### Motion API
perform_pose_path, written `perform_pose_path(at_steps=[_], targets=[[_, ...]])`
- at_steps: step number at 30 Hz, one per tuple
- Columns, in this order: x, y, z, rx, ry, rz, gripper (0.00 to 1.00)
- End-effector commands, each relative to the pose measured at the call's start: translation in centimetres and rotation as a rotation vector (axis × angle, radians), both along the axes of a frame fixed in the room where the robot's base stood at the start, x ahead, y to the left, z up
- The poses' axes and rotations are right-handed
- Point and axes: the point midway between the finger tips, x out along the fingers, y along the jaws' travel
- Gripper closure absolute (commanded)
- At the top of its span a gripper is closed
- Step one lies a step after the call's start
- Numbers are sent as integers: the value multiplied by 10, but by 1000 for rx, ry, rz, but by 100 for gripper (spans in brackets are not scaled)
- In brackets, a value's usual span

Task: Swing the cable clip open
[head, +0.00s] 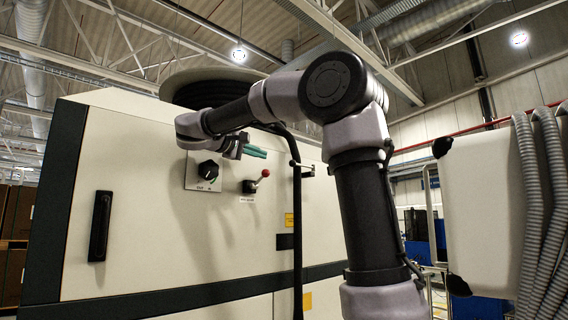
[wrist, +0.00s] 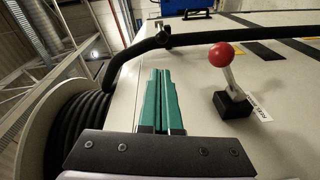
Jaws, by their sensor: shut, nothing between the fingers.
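In the wrist view the clip (wrist: 163,34) is small, at the cable, beyond my fingertips. It is too small to tell whether its arm is open or closed. My gripper (head: 255,152) has green fingers and is left of the clip, apart from it. In the wrist view the green fingers (wrist: 161,74) lie side by side, shut and empty, pointing towards the cable and clip.
A red-knobbed lever (head: 259,180) and a black rotary switch (head: 208,170) sit on the cabinet near my gripper. The lever (wrist: 222,56) stands right of the fingers in the wrist view. A cable reel (head: 205,88) is above; a black handle (head: 100,226) is far left.

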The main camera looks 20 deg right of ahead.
Motion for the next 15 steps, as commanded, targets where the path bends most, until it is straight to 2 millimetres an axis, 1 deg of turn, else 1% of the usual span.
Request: perform_pose_path(at_steps=[8, 11, 15], targets=[[0, -2, 0, 0, 0, -1, 100], [4, -9, 0, 0, 0, -3, 100], [13, -30, -2, 1, 1, -5, 100]])
